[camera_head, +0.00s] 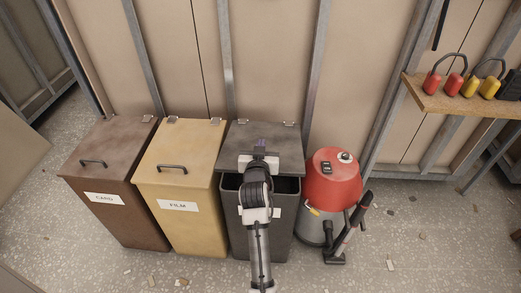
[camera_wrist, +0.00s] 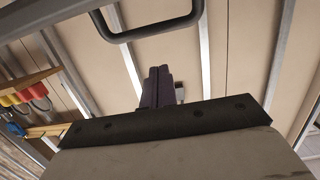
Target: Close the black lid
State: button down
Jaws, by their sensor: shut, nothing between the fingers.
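The black lid (camera_head: 287,138) sits on the dark bin (camera_head: 286,222), third from the left. It is hinged at the back and stands partly open, with a dark gap below its front edge. My gripper (camera_head: 260,144) is shut and empty, and appears over the middle of the lid; whether it touches is not clear. In the wrist view its purple fingers (camera_wrist: 157,88) point at the wall side. A dark U-shaped handle (camera_wrist: 150,33) shows above the fingers, apart from them. In the head view my arm hides the lid's handle and part of the bin's front.
A closed brown bin (camera_head: 108,180) labelled CARD and a closed yellow bin (camera_head: 181,187) labelled FILM stand to the left. A red and grey vacuum cleaner (camera_head: 331,180) stands close on the right. A wooden shelf (camera_head: 438,101) with padlocks is at the far right.

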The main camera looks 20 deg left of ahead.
jog(key=p+x, duration=0.1)
jog(key=x, duration=0.3)
jog(key=shift+w+a, duration=0.1)
jog(key=shift+w, duration=0.3)
jog(key=s+f, duration=0.1)
jog(key=s+f+p, duration=0.1)
jog(key=shift+s+d+f, duration=0.1)
jog(key=shift+s+d, duration=0.2)
jog(key=shift+d, duration=0.05)
jog(key=shift+s+f, duration=0.25)
jog(key=shift+f, duration=0.05)
jog(key=shift+d, duration=0.1)
